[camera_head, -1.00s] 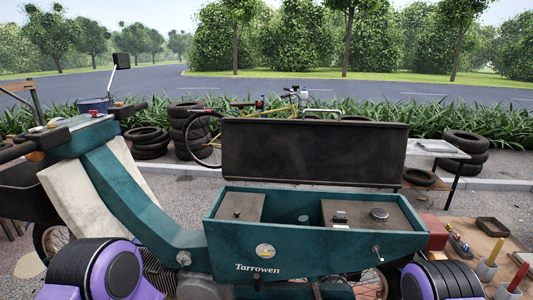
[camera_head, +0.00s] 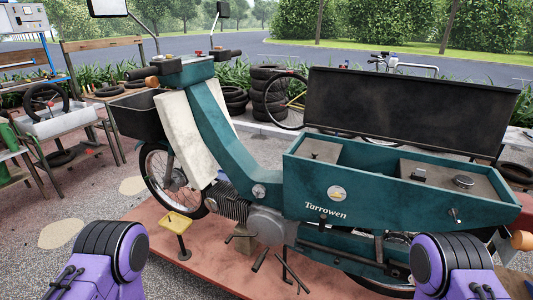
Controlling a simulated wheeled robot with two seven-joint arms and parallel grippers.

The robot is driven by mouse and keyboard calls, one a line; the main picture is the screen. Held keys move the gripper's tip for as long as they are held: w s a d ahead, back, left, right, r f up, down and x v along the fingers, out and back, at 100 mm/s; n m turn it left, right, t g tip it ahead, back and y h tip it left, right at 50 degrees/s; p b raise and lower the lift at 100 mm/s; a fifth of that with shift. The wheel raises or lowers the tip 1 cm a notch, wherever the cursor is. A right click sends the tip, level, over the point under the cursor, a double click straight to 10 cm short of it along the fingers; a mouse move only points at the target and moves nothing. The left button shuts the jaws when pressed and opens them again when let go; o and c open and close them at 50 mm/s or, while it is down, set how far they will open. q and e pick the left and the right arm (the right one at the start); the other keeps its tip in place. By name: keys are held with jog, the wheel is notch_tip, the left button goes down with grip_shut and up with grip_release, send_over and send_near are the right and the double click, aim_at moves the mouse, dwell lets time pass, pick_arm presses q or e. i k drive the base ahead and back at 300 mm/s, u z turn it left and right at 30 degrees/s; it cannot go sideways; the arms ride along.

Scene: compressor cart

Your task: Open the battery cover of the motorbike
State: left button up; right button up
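The teal motorbike (camera_head: 222,140) stands side-on, with "Tarrowen" lettering on its rear box (camera_head: 385,197). The black seat lid (camera_head: 400,108) stands raised behind the open box. Inside, a brown-grey panel (camera_head: 322,150) with a small knob covers the left end. A larger panel (camera_head: 438,181) at the right carries a small dark fitting (camera_head: 418,175) and a round cap (camera_head: 464,181). A recess lies between the panels; its bottom is hidden. I cannot tell which panel is the battery cover. Two purple arm links of mine show at the lower edge; neither gripper is in view.
The bike stands on a reddish platform (camera_head: 180,262) with a yellow-topped stand (camera_head: 175,222) and loose tools on it. Work tables (camera_head: 75,125) are at the left. Stacked tyres (camera_head: 268,95) and a bicycle are behind. Paving at the front left is mostly clear.

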aim_at(319, 150)
jog(key=u, duration=0.75)
jog(key=i, duration=0.65)
jog(key=z, duration=0.85)
